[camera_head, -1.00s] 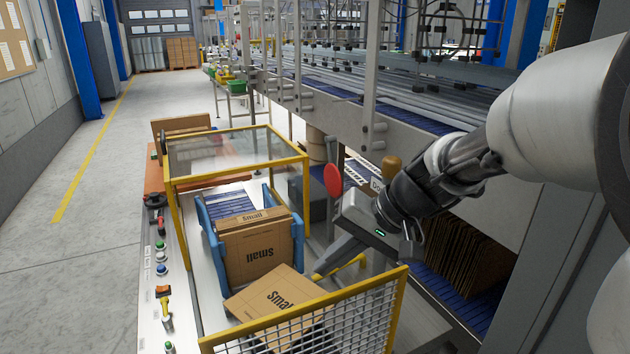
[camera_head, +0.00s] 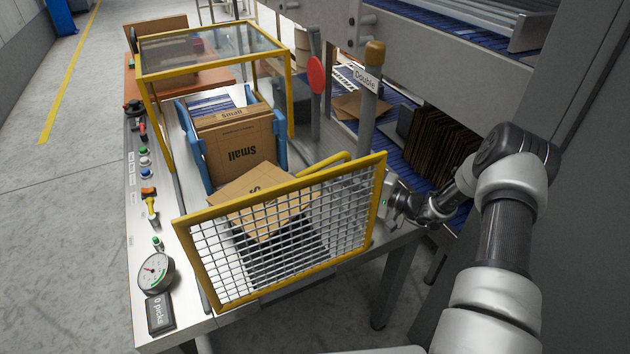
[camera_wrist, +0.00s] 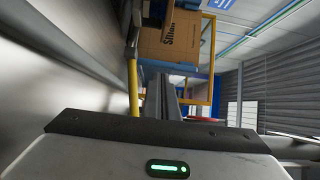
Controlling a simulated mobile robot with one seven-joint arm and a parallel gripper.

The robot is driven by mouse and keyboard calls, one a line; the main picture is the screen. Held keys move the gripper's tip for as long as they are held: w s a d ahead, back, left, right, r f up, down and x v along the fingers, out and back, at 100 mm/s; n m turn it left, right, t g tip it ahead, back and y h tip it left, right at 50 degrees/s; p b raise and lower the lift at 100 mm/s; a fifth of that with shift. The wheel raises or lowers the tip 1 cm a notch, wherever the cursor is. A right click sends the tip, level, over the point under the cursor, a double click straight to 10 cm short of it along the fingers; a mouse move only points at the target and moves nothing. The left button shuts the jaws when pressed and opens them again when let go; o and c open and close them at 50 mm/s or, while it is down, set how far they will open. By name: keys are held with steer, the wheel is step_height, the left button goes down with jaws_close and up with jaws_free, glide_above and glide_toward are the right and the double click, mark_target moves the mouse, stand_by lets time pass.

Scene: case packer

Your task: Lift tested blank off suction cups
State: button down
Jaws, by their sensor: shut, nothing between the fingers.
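A brown cardboard blank marked "Small" (camera_head: 262,190) lies tilted behind the yellow-framed mesh guard (camera_head: 181,232), in front of the magazine. The mesh covers its lower part, and the suction cups under it cannot be made out. My gripper (camera_head: 392,203) is shut and empty, low at the right edge of the guard, to the right of the blank and apart from it. In the wrist view the gripper's housing fills the bottom, and its fingertips cannot be made out. A cardboard face with "Small" lettering (camera_wrist: 168,45) shows beyond it.
Upright "Small" blanks (camera_head: 238,147) stand between blue magazine sides (camera_head: 195,150). A clear cover with a yellow frame (camera_head: 140,66) stands behind. A "Double" post (camera_head: 368,100) and a red paddle (camera_head: 316,75) rise at the right. A gauge (camera_head: 155,272) and controls line the left edge.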

steer(key=x, duration=1)
steer(key=shift+s, duration=0.15)
steer(key=shift+s+a+r, duration=0.15)
steer(key=shift+s+a, duration=0.95)
steer(key=shift+a, duration=0.05)
steer(key=shift+s+a, duration=0.25)
steer(key=shift+a, duration=0.05)
steer(key=shift+s+a, duration=0.9)
steer(key=shift+a, duration=0.05)
